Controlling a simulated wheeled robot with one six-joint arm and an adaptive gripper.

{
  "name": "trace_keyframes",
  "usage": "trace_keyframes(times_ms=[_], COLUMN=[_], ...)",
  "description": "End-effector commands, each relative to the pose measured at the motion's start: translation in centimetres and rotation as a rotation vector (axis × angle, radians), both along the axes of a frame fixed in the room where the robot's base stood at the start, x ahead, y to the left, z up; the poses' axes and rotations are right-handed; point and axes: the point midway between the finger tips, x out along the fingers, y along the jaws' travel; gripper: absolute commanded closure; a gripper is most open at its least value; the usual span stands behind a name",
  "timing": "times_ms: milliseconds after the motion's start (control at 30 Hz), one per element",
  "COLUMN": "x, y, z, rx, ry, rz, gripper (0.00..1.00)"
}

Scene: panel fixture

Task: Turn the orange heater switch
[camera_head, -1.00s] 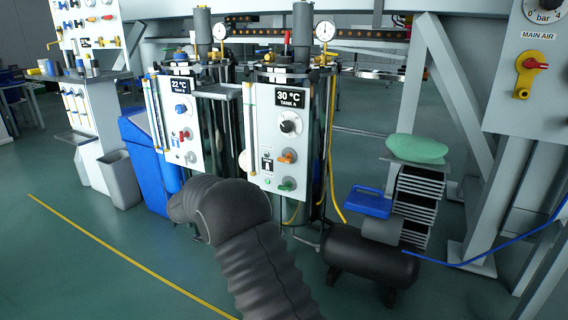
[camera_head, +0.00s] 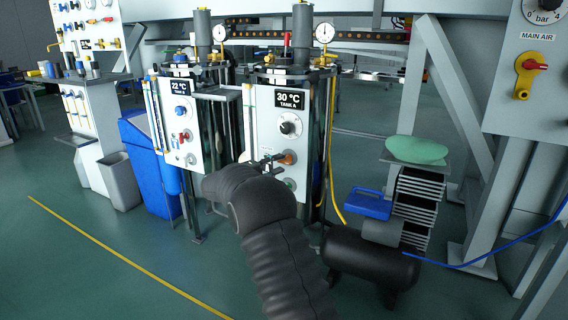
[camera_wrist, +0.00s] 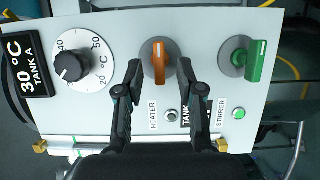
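The orange heater switch (camera_wrist: 160,62) is on the white Tank A panel (camera_wrist: 215,28), above the "HEATER" label in the wrist view. Its handle lies vertical in that view, over a round grey base. My gripper (camera_wrist: 159,68) is open, with one dark finger on each side of the orange handle. Gaps show between the fingers and the handle. Whether the fingers reach its depth I cannot tell. In the head view the orange switch (camera_head: 288,157) shows just right of my gripper (camera_head: 268,162), partly covered. The small heater lamp (camera_wrist: 171,116) looks grey.
The green stirrer switch (camera_wrist: 256,62) is right of the orange one, with a green-lit lamp (camera_wrist: 239,114) below it. A black temperature dial (camera_wrist: 70,66) is on the left. A Tank B panel (camera_head: 178,120) stands left of Tank A.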

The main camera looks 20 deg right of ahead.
Motion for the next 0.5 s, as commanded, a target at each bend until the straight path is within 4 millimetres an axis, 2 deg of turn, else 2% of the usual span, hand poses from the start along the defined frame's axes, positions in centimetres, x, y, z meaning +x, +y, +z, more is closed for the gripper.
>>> trace_keyframes(times_ms=[33,200,500], x=[0.2,1.0,1.3], y=[-0.8,-2.4,-3.1], z=[0.0,0.0,0.0], rx=[0.000,-0.001,-0.001], ry=[0.000,0.000,0.001], rz=[-0.003,0.000,0.000], gripper=[0.62,0.62,0.62])
